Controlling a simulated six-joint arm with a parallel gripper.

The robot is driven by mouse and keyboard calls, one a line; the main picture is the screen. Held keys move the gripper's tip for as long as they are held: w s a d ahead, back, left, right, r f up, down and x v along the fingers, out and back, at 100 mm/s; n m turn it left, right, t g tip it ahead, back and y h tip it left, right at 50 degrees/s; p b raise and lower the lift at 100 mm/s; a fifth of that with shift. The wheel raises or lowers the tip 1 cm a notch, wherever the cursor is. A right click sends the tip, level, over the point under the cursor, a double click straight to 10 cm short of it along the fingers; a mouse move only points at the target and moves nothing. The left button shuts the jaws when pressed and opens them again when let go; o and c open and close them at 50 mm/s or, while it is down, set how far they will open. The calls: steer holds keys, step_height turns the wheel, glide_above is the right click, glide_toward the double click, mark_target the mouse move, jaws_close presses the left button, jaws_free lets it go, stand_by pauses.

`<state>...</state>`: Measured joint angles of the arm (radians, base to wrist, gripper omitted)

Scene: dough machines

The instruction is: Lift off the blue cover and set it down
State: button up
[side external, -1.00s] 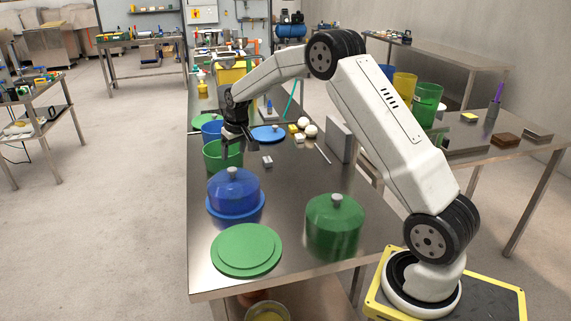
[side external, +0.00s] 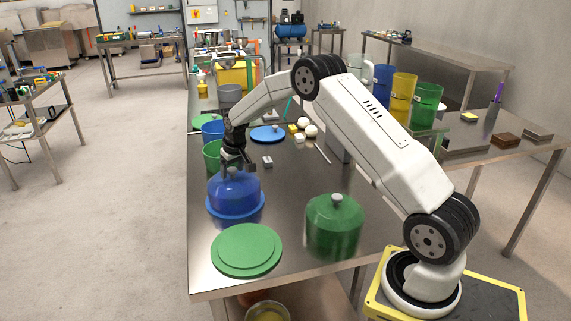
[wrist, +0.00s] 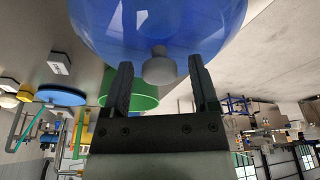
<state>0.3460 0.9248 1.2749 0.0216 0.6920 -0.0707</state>
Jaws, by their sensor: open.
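The blue cover (side external: 234,194) is a translucent dome with a grey knob (side external: 232,173) on top. It sits on a round blue base (side external: 212,212) on the steel table. My gripper (side external: 234,165) is just above the cover, at the knob. In the wrist view, the open fingers of my gripper (wrist: 162,88) stand on either side of the grey knob (wrist: 159,68), with gaps visible on both sides. The blue cover (wrist: 160,25) fills the top of that view. What lies under the cover is hard to make out.
A green cover (side external: 334,225) stands to the right of the blue one. A flat green disc (side external: 247,248) lies in front. A green container (side external: 212,155) stands close behind the gripper. A blue disc (side external: 267,134) lies farther back. The table's middle right is mostly clear.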

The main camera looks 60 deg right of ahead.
stand_by(0.6)
jaws_close()
steer(key=shift+r, duration=0.25)
steer(key=shift+w+d+v, duration=0.1)
steer(key=shift+w+v, duration=0.15)
steer(key=shift+v, duration=0.8)
steer(key=shift+w+d+v, duration=0.1)
steer(key=shift+w+v, duration=0.1)
steer(key=shift+v, duration=0.85)
steer(key=shift+w+v, duration=0.25)
steer(key=shift+v, duration=0.8)
steer(key=shift+r, duration=0.2)
